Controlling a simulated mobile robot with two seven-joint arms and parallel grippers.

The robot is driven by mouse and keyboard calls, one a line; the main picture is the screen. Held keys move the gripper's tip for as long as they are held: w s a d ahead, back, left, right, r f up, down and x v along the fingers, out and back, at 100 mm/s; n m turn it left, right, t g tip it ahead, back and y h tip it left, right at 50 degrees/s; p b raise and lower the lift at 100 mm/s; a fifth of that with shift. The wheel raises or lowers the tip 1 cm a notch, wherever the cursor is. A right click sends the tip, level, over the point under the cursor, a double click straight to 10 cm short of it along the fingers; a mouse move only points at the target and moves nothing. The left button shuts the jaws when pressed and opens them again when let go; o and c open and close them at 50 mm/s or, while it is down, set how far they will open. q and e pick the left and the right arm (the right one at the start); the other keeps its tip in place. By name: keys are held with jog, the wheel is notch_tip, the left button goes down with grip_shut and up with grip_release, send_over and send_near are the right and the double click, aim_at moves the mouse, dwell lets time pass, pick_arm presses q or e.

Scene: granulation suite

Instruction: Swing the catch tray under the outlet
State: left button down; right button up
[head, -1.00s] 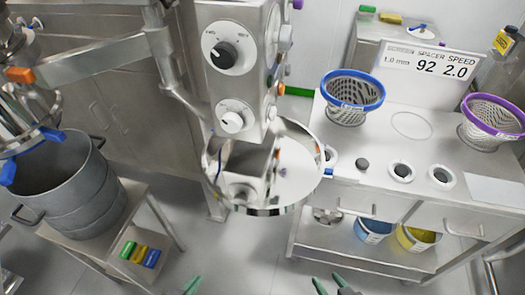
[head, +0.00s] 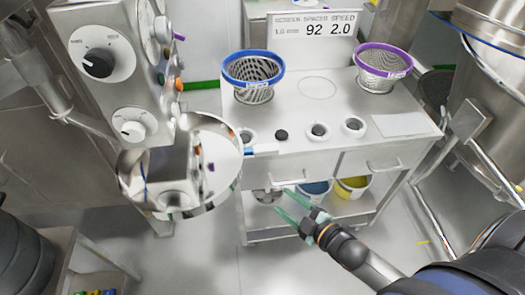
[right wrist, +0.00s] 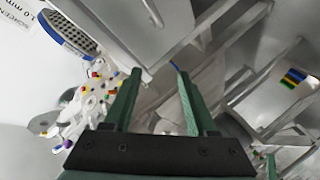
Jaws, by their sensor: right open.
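A round, shiny metal tray (head: 226,172), which looks like the catch tray, shows at the left of the head view, low beside the grey control housing (head: 110,75). A short blue tab (head: 262,150) sticks out from its right rim, towards the bench. I cannot make out the outlet. My right gripper (head: 281,201) is open and empty, below and right of the tray and apart from it in the picture. In the right wrist view its green fingers (right wrist: 158,76) stand apart with nothing gripped. My left gripper is not in view.
A steel bench (head: 295,165) stands right of the tray, with a blue-rimmed basket (head: 253,80), a purple-rimmed basket (head: 382,68) and several round fittings on top. Buckets sit on its lower shelf. A steel vessel (head: 490,75) stands far right. Floor is clear below the tray.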

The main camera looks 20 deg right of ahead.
jog(key=w+d+r+n+t+y, duration=0.25)
jog(key=w+r+n+y, duration=0.35)
jog(key=n, duration=0.5)
jog(key=n+g+y+b, duration=0.2)
jog(key=n+g+y, duration=0.75)
jog(key=n, duration=1.75)
send_near(267, 152)
jog(key=w+a+g+p, duration=0.1)
jog(key=a, duration=0.1)
jog(key=w+a+h+p, duration=0.1)
jog(key=a, duration=0.2)
jog(key=w+a+r+g+h+p, duration=0.1)
jog(key=w+a, duration=0.1)
jog(key=a, duration=0.1)
jog(key=shift+w+r+g+p, duration=0.1)
jog(key=shift+g+p, duration=0.2)
jog(key=shift+p, duration=0.1)
jog(key=shift+a, duration=0.3)
jog(key=shift+c, duration=0.2)
grip_shut()
